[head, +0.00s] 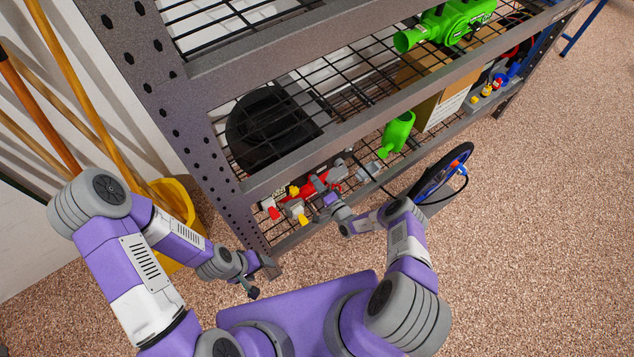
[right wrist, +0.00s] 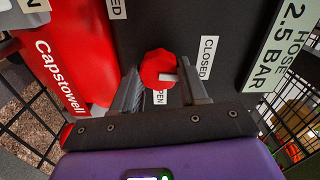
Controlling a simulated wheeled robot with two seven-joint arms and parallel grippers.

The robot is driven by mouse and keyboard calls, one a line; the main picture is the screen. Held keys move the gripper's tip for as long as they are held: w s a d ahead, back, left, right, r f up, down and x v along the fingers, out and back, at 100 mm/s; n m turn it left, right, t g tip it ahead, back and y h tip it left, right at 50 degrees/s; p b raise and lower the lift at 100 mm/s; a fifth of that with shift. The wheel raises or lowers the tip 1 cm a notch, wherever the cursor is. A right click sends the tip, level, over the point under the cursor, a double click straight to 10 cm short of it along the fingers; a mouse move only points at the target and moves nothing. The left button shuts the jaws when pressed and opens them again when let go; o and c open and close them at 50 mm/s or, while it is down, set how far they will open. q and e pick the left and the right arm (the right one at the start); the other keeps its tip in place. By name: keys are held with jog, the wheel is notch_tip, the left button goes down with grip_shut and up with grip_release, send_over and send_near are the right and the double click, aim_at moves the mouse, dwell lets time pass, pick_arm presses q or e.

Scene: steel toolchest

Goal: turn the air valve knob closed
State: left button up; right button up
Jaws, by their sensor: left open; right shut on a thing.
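The red air valve knob (right wrist: 159,69) sits on a dark panel in the right wrist view. My right gripper (right wrist: 160,92) has one finger on each side of it and is shut on it. The knob's white pointer points right, toward the lower end of the CLOSED label (right wrist: 207,58). The OPEN label (right wrist: 158,98) is below the knob, partly hidden by a finger. In the head view my right gripper (head: 318,190) reaches to the lower shelf, where the knob cannot be made out. My left gripper (head: 262,278) is open and empty, in front of the shelf post.
A red Capstowell unit (right wrist: 62,62) and a HOSE 2.5 BAR label (right wrist: 282,45) flank the knob. A yellow bucket (head: 177,200) stands left. The speckled floor at right is clear.

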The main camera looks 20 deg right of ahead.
jog(key=shift+n, duration=0.6)
jog(key=o, duration=1.1)
jog(key=shift+c, duration=0.2)
jog(key=p+v, duration=0.2)
jog(key=v, duration=0.5)
jog(key=shift+s+d, duration=0.15)
jog(key=shift+s, duration=0.1)
